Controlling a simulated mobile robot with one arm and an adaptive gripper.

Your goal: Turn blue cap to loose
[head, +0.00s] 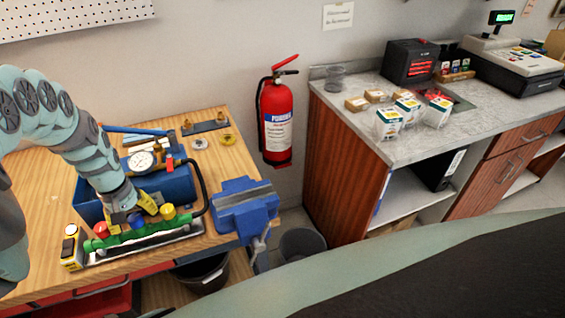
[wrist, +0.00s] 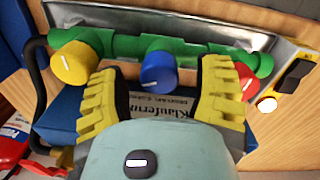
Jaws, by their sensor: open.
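A green pipe (wrist: 205,47) carries three round caps in a row, each with a white line on its face. The blue cap (wrist: 158,72) is the middle one, with the yellow cap (wrist: 75,64) on its left and the red cap (wrist: 243,80) on its right in the wrist view. My gripper (wrist: 158,80) is open, its yellow fingers on either side of the blue cap, with gaps visible on both sides. In the head view my gripper (head: 134,210) is over the pipe, and the blue cap (head: 137,221) is partly hidden by it.
The pipe lies along a metal tray on a wooden workbench (head: 45,190). A blue box (head: 172,187) with a pressure gauge (head: 141,161) and a black hose is behind it. A blue vise (head: 243,210) is to the right. A fire extinguisher (head: 276,115) hangs on the wall.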

